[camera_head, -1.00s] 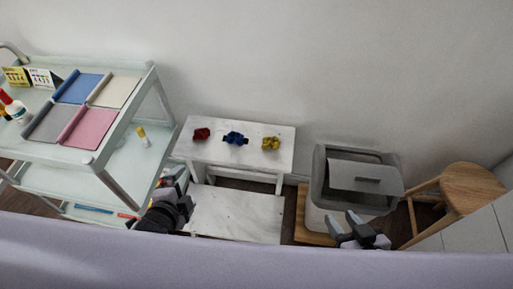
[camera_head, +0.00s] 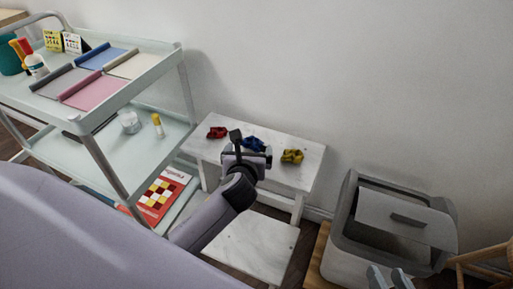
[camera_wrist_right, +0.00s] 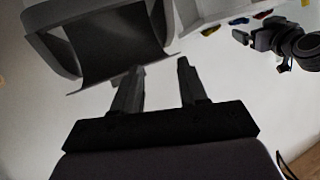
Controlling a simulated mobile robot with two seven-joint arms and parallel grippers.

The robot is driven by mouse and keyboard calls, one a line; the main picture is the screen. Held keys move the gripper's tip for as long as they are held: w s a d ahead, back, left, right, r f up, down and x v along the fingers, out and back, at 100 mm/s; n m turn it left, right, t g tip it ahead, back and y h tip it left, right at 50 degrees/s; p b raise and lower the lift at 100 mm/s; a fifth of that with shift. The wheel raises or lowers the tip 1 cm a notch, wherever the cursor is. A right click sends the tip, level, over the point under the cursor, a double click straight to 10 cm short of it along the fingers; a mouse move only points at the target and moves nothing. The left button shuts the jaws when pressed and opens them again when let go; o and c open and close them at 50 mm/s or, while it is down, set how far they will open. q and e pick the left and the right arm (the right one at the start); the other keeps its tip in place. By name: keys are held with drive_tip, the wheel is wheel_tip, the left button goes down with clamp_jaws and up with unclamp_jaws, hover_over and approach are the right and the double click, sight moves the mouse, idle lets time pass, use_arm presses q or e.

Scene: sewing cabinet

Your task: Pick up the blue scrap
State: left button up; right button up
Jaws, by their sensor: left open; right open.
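The blue scrap (camera_head: 256,144) lies crumpled on the white marbled table, between a red scrap (camera_head: 217,132) and a yellow scrap (camera_head: 292,156). My left gripper (camera_head: 248,152) is open and empty at the table's front edge, just in front of the blue scrap and partly covering it. I cannot tell whether they touch. The blue scrap also shows small in the right wrist view (camera_wrist_right: 238,21), near my left gripper (camera_wrist_right: 262,36). My right gripper (camera_head: 388,279) is open and empty in front of the grey bin; its two fingers show apart in the right wrist view (camera_wrist_right: 158,80).
The white table (camera_head: 314,160) stands against the wall, with a lower shelf (camera_head: 245,247). A grey bin (camera_head: 345,235) with a flap stands at its right. A pale green cart (camera_head: 150,62) with coloured sheets and bottles stands at its left. A wooden stool (camera_head: 485,256) is at far right.

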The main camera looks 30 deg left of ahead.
sight(251, 147)
use_arm(q)
drive_tip(key=w+f+b, duration=0.1)
drive_tip(key=w+a+f+b, duration=0.1)
drive_tip(key=w, duration=0.1)
drive_tip(key=shift+w+f+b, duration=0.15)
drive_tip(key=shift+f+b, duration=0.2)
drive_tip(key=shift+b, duration=0.05)
drive_tip(key=shift+w+a+f, duration=0.1)
drive_tip(key=shift+w+a, duration=0.15)
drive_tip(key=shift+w, duration=0.25)
drive_tip(key=c, duration=1.2)
use_arm(e)
drive_tip(key=a, duration=0.1)
drive_tip(key=y, duration=0.1)
drive_tip(key=a+y, duration=0.1)
drive_tip(key=shift+w+a+f+m, duration=0.3)
drive_tip(key=shift+w+a, duration=0.05)
